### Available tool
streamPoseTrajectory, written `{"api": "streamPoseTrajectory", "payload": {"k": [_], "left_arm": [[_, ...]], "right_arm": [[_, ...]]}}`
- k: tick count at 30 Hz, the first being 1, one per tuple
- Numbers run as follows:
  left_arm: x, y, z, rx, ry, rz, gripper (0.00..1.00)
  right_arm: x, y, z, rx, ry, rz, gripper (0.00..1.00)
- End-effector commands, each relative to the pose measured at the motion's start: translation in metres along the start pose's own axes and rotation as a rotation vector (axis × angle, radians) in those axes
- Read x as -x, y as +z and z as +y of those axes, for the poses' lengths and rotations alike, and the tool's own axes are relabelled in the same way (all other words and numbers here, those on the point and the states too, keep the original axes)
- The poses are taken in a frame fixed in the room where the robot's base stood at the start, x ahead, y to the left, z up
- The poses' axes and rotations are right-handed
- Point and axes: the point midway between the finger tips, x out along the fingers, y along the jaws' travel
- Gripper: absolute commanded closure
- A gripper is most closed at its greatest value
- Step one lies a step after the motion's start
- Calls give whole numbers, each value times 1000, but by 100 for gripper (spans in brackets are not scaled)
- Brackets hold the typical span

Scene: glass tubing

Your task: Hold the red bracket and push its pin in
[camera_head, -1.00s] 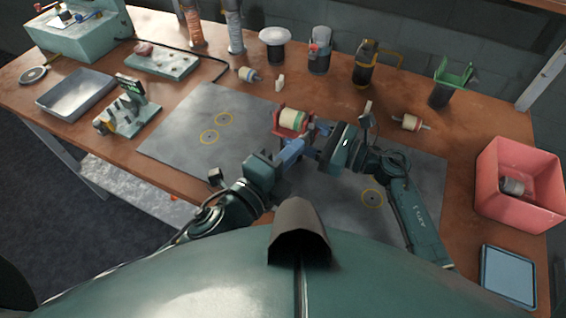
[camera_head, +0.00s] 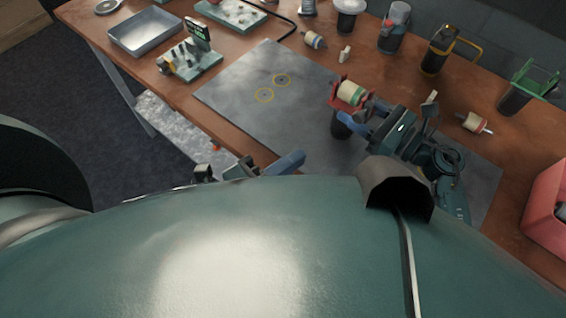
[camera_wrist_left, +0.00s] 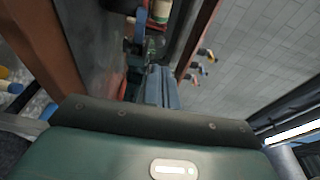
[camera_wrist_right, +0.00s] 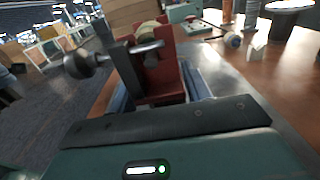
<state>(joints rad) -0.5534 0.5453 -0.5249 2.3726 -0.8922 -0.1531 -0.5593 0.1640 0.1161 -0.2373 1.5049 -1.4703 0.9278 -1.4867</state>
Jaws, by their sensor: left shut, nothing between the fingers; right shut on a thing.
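The red bracket (camera_head: 335,94) holds a cream roller with a green band (camera_head: 351,91) above the grey mat. My right gripper (camera_head: 362,119) is shut on the bracket, which stands between its blue fingers in the right wrist view (camera_wrist_right: 166,82). A metal pin with a dark round knob (camera_wrist_right: 78,66) shows at the bracket's left side there; how deep it sits I cannot tell. My left gripper (camera_head: 299,157) is shut and empty, to the lower left of the bracket and apart from it. Its closed blue fingers also show in the left wrist view (camera_wrist_left: 160,85).
A grey mat (camera_head: 235,95) with yellow rings lies clear to the left. A green fixture (camera_head: 192,62) and metal tray (camera_head: 145,32) stand at the left. Another roller (camera_head: 473,122) lies to the right, near a red bin (camera_head: 548,215). Dark cups stand behind.

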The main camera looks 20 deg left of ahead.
Motion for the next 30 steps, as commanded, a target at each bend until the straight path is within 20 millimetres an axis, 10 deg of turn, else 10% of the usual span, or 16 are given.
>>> {"api": "streamPoseTrajectory", "payload": {"k": [19,20,30], "left_arm": [[13,0,0,-2,0,1,100],[13,0,0,-2,0,1,100],[13,0,0,-2,0,1,100]], "right_arm": [[1,-1,-1,1,-3,2,86],[1,-1,-1,1,-4,2,50],[0,0,-1,1,-2,1,26]]}}
